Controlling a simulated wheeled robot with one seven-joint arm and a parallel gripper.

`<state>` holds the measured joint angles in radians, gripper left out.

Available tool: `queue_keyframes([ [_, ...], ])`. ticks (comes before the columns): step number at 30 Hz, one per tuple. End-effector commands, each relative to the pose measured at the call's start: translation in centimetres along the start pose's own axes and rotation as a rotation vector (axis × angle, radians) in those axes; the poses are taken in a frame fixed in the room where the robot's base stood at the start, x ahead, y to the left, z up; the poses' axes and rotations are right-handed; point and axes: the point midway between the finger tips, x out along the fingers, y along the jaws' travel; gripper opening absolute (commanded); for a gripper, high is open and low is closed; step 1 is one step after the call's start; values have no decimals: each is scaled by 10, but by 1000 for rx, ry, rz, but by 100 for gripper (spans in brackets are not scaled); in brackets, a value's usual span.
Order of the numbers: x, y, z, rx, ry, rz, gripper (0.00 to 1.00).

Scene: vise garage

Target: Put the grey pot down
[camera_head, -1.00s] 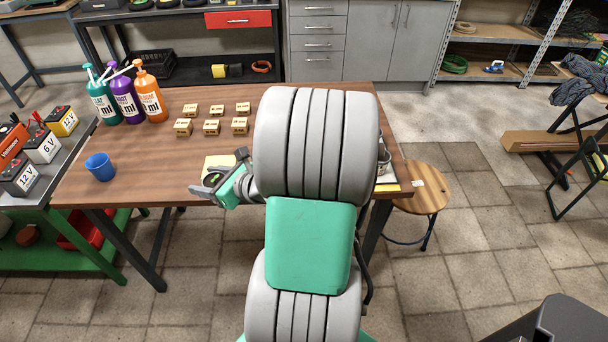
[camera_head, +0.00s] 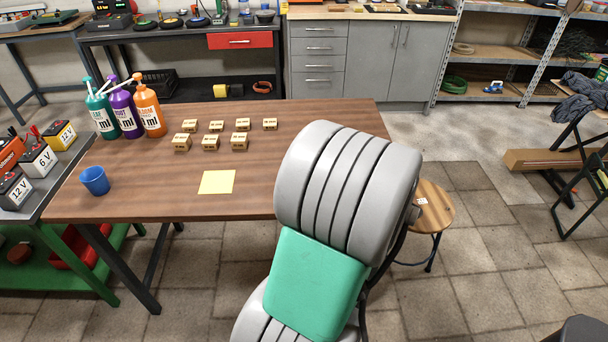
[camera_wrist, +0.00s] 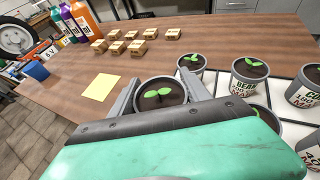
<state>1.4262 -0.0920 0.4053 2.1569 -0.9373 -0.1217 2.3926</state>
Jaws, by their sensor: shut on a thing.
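In the wrist view my gripper (camera_wrist: 160,85) is shut on a grey pot (camera_wrist: 147,83), with a finger on either side of its rim. The pot holds dark soil and a green seedling (camera_wrist: 158,93). Its lower part is hidden by my gripper, so I cannot tell whether it touches anything below. Other grey pots with seedlings, one of them here (camera_wrist: 249,77), stand to its right on a white surface (camera_wrist: 221,86). In the head view my arm hides the gripper and the pots. A yellow square (camera_head: 217,182) lies bare on the wooden table (camera_head: 130,205), left of my gripper.
Several small tan boxes (camera_head: 240,142) stand in rows farther back. Bottles (camera_head: 149,110) stand at the table's back left, and a blue cup (camera_head: 95,181) at its left edge. A stool (camera_head: 430,207) is right of the table. The table around the yellow square is clear.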

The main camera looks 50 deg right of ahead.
Motion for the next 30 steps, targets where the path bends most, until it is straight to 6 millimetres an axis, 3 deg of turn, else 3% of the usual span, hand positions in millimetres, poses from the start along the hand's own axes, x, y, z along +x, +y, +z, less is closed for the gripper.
queue_keyframes([
  [3,19,-11,-14,-2,-1,0,10],
  [8,33,-18,-23,-2,-1,0,10],
  [12,42,-18,-46,0,-1,-1,10],
  [23,43,-18,-51,-3,-2,-1,10],
  [24,43,-17,-51,-3,-2,-1,57],
  [30,43,-18,-51,-3,-2,-2,73],
])
